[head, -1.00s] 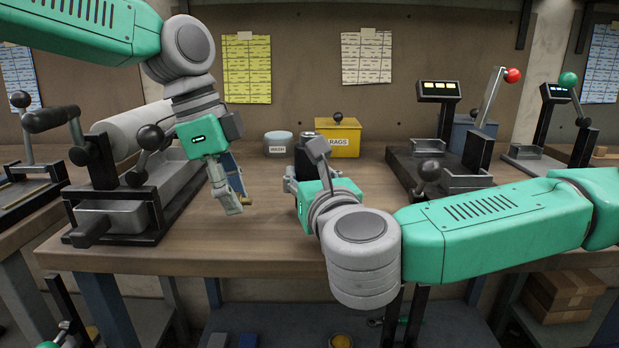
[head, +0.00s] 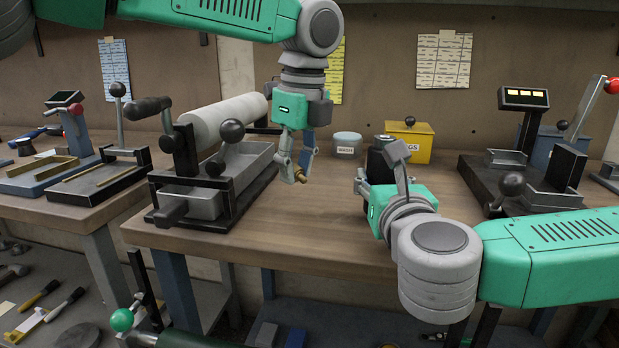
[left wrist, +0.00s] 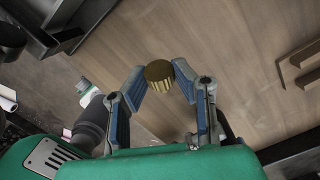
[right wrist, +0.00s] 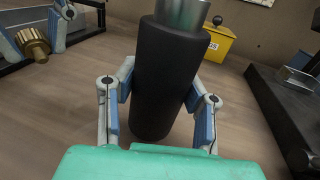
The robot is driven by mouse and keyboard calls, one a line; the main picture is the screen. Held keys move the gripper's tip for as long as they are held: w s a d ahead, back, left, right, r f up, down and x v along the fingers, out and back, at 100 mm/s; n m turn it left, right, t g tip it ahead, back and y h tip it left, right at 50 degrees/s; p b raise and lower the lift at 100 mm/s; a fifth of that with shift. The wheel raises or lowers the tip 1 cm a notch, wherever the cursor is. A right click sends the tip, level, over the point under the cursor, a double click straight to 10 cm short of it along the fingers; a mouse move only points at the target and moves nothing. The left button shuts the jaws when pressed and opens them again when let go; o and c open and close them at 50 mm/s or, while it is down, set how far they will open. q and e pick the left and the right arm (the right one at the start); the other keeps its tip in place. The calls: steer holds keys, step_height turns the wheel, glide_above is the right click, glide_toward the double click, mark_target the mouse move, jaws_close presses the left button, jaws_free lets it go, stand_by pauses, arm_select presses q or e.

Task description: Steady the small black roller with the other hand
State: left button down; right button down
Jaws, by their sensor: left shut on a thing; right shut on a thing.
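The small black roller (right wrist: 165,80) stands upright in the right wrist view, with a grey metal end at its top. My right gripper (right wrist: 160,105) is shut on it, one finger on each side. In the head view the roller (head: 377,166) is partly hidden behind my right gripper (head: 372,186), above the bench's right half. My left gripper (head: 296,168) is shut on a small brass knurled piece (head: 299,176), left of the roller and apart from it. The brass piece also shows between the fingertips in the left wrist view (left wrist: 158,72).
A machine with a large white roller (head: 225,118) and a metal tray (head: 245,165) stands on the bench (head: 270,225) at left. A wash jar (head: 347,140) and a yellow rags box (head: 410,142) stand behind. A black scale-like stand (head: 500,180) is at right.

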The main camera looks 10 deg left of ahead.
arm_select(q)
step_height(320, 180, up, 3)
steer(key=w+d+m+t+y, duration=0.2)
steer(key=m+t, duration=0.2)
steer(key=m, duration=0.2)
step_height(320, 180, up, 10)
steer(key=r+m+t+h, duration=0.1)
steer(key=m+t+h, duration=0.85)
steer(key=m, duration=0.25)
glide_above(381, 138)
steer(key=shift+s+d+f+g+h, duration=0.1)
steer(key=shift+f+g+h, duration=0.15)
steer(key=shift+g+h, duration=0.15)
steer(key=shift+m, duration=0.3)
steer(key=shift+f, duration=2.3)
steer(key=shift+f, duration=0.6)
